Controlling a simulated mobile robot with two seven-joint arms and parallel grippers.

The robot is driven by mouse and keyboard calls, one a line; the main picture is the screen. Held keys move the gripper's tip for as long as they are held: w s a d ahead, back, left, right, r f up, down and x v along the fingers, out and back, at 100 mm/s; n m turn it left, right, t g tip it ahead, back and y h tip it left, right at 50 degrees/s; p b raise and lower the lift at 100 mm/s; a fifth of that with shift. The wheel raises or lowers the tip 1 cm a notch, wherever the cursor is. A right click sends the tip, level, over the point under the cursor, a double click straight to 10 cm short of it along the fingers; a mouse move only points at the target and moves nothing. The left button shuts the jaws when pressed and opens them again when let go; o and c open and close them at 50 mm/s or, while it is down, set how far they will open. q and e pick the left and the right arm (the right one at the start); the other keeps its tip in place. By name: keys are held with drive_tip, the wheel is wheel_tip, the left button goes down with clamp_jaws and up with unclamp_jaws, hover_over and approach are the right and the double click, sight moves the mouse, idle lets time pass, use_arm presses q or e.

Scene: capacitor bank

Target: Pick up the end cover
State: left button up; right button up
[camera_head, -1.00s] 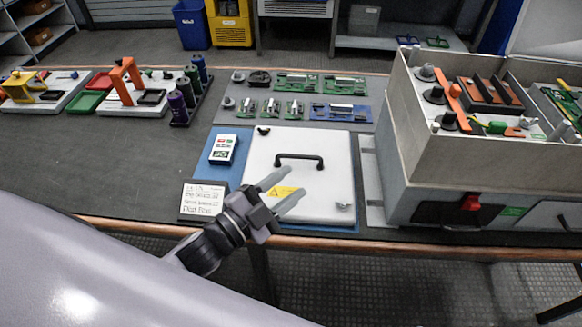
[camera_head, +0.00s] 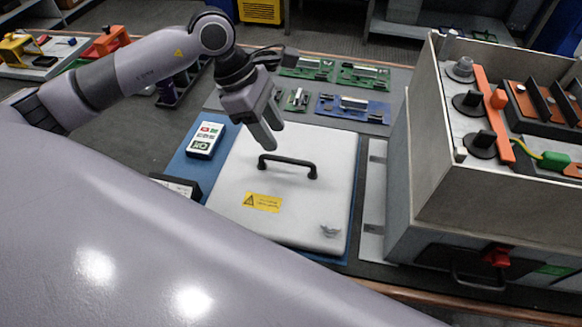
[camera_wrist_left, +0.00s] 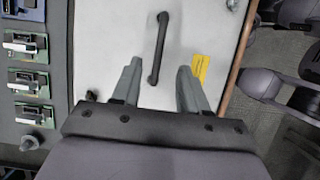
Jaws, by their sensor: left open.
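The end cover (camera_head: 290,215) is a flat white panel with a black bar handle (camera_head: 287,166) and a yellow warning label (camera_head: 262,202). It lies on a blue mat (camera_head: 195,162) on the workbench. My left gripper (camera_head: 268,138) is above the cover's far part, just behind the handle, pointing down. In the left wrist view the cover (camera_wrist_left: 125,35) fills the middle, and my left gripper (camera_wrist_left: 155,85) is open. The handle (camera_wrist_left: 158,48) lies ahead of and between its fingers, with nothing held. My right gripper is not in view.
The grey cabinet (camera_head: 420,225) with an open-topped bay stands right of the cover. Green circuit boards (camera_head: 362,76) and a blue board (camera_head: 352,108) lie behind it. A handheld meter (camera_head: 206,140) lies to the left, near a dark box (camera_head: 176,186).

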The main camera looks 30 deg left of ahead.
sight(283, 158)
use_arm(q)
drive_tip(key=shift+w+f, duration=0.1)
drive_tip(key=shift+f, duration=0.25)
drive_tip(key=x, duration=0.6)
drive_tip(key=shift+f+p, duration=0.15)
drive_tip(key=shift+p, duration=0.2)
clamp_jaws()
idle(0.8)
